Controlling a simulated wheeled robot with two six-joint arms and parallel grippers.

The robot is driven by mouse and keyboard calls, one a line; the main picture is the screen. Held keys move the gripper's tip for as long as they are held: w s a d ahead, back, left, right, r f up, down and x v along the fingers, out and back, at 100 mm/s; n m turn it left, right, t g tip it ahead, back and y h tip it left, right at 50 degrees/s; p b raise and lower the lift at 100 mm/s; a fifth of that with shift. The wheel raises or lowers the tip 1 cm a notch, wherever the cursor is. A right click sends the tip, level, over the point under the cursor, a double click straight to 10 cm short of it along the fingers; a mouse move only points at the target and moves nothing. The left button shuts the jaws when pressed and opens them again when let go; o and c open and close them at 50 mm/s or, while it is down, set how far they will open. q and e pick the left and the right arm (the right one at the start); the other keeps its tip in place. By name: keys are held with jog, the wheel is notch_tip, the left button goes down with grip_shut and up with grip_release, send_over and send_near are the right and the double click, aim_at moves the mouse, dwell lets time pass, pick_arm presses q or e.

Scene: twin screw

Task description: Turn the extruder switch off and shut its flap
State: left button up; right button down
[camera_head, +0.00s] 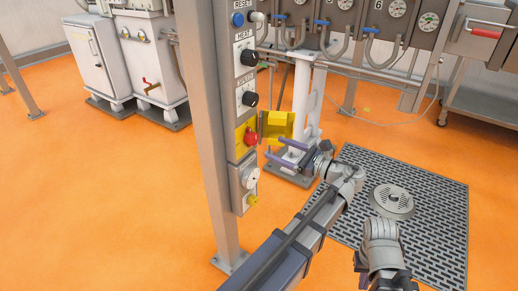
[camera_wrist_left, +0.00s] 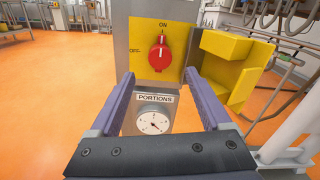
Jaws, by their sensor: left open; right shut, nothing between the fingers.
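The extruder switch is a red knob (camera_head: 251,137) on a yellow plate on the post's control column. In the left wrist view the red knob (camera_wrist_left: 160,57) points up towards ON, with OFF marked at its left. Its yellow flap (camera_head: 277,124) stands open to the right of the plate; it also shows in the left wrist view (camera_wrist_left: 222,62). My left gripper (camera_head: 272,146) is open and empty, in front of the switch. In the wrist view its purple fingers (camera_wrist_left: 159,76) point at the plate below the knob, apart from it. My right gripper's fingers do not show.
A PORTIONS dial (camera_wrist_left: 153,122) sits below the switch. The grey post (camera_head: 205,120) stands left of the column. A white pipe stand (camera_head: 303,100) is behind the flap. Orange floor is clear at left.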

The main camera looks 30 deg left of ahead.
aim_at(256, 140)
pick_arm(q)
jog(key=shift+w+a, duration=0.15)
jog(key=shift+a, duration=1.8)
jog(key=shift+w+a, duration=0.15)
jog(key=shift+a, duration=1.8)
grip_shut()
